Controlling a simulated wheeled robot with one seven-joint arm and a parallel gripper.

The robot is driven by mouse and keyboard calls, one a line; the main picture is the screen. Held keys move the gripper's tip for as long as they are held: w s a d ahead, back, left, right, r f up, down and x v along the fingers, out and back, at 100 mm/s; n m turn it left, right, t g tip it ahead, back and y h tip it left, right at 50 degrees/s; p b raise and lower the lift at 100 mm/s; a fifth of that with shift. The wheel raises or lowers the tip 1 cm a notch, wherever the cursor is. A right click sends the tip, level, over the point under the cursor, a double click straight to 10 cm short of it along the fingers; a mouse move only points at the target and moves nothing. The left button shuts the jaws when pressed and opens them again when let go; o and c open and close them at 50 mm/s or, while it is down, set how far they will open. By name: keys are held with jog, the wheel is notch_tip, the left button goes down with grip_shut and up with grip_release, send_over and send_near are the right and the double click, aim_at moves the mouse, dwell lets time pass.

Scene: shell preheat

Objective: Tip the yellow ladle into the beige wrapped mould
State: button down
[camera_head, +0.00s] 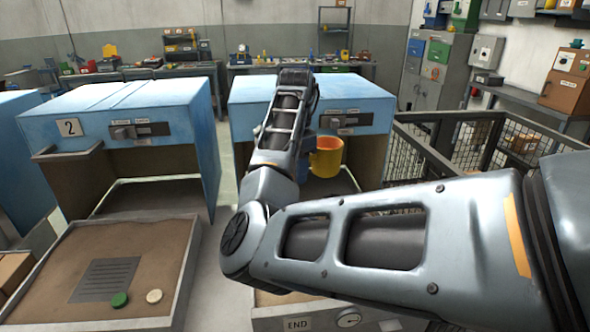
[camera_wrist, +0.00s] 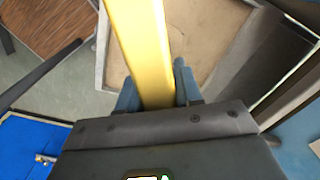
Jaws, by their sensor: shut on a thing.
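The yellow ladle (camera_head: 326,160) shows in the head view as a yellow cup with an orange inside, in front of the right blue cabinet. It looks roughly upright, and its contents cannot be made out. In the wrist view a yellow bar of the ladle (camera_wrist: 145,45) runs between the blue-grey fingers of my gripper (camera_wrist: 154,88). My gripper is shut on it. In the head view my arm hides the gripper and much of the area below. I cannot make out the beige wrapped mould in either view.
The right blue cabinet (camera_head: 365,113) has an open front close behind the ladle. Another blue cabinet (camera_head: 165,105), marked 2, stands left. A sand tray (camera_head: 185,280) at lower left bears a green disc (camera_head: 120,299) and a cream disc (camera_head: 154,296). A mesh cage (camera_head: 440,165) stands right.

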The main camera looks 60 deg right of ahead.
jog(key=f+t+b, duration=0.1)
jog(key=w+f+t+h+b, duration=0.1)
jog(key=f+t, duration=0.1)
jog(key=f+t+h+b, duration=0.1)
jog(key=t, duration=0.1)
jog(key=shift+w+d+f+b, duration=0.1)
jog(key=shift+w+f+b, duration=0.05)
jog(key=shift+w+b, duration=0.15)
dwell(1.4)
jog(key=shift+t+h+b, duration=0.3)
jog(key=shift+t+b, duration=0.7)
jog(key=shift+b, duration=0.1)
jog(key=shift+w+r+t+b, duration=0.1)
jog(key=shift+r+t+b, duration=0.1)
jog(key=shift+t+b, duration=0.3)
jog(key=shift+t+h+b, duration=0.3)
jog(key=shift+t+b, duration=0.1)
jog(key=shift+b, duration=0.45)
jog(key=shift+r+t+h+b, duration=0.3)
jog(key=shift+t+b, duration=0.7)
jog(key=shift+b, duration=0.3)
dwell(2.0)
